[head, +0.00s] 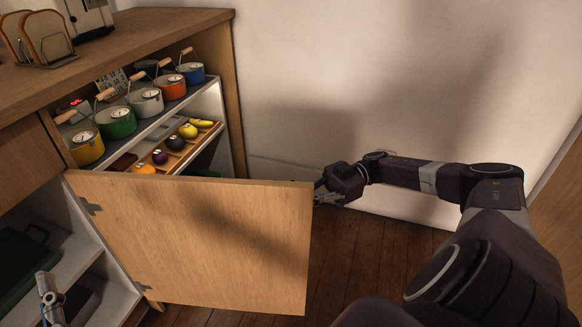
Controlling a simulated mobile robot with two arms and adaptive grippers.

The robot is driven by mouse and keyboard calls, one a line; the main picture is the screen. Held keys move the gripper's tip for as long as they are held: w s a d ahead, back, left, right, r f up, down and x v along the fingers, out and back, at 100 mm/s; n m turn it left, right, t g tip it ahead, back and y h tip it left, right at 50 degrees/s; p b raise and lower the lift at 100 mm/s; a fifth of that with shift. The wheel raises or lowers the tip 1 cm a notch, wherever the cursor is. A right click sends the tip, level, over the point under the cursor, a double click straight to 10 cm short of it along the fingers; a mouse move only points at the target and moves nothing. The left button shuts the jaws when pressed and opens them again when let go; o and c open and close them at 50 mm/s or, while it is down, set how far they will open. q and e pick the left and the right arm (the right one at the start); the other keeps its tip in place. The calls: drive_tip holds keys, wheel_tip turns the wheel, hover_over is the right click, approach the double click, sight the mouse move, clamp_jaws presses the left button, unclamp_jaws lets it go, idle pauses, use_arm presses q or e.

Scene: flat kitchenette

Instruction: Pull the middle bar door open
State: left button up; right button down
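The wooden bar door (200,240) stands swung well out from the cabinet, hinged at its left side. Its inner shelves show behind it. My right gripper (322,190) is at the door's free right edge near the top, partly hidden by its own wrist; I cannot tell whether its fingers touch the door or are closed. Part of my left gripper (48,298) shows at the lower left, in front of the lower shelves; its fingers are too cut off to judge.
The opened cabinet's upper shelf (158,121) holds several colored pots. Below it a wooden tray (178,160) holds fruit. A toast rack (45,48) and toaster (88,14) stand on the counter. A dark green case (28,262) lies in the open left compartment. The wall is behind my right arm.

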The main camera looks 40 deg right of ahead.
drive_tip(key=shift+d+f, duration=0.15)
drive_tip(key=shift+f, duration=0.05)
drive_tip(key=c, duration=2.1)
unclamp_jaws()
drive_tip(key=shift+r, duration=0.1)
drive_tip(key=shift+v, duration=3.75)
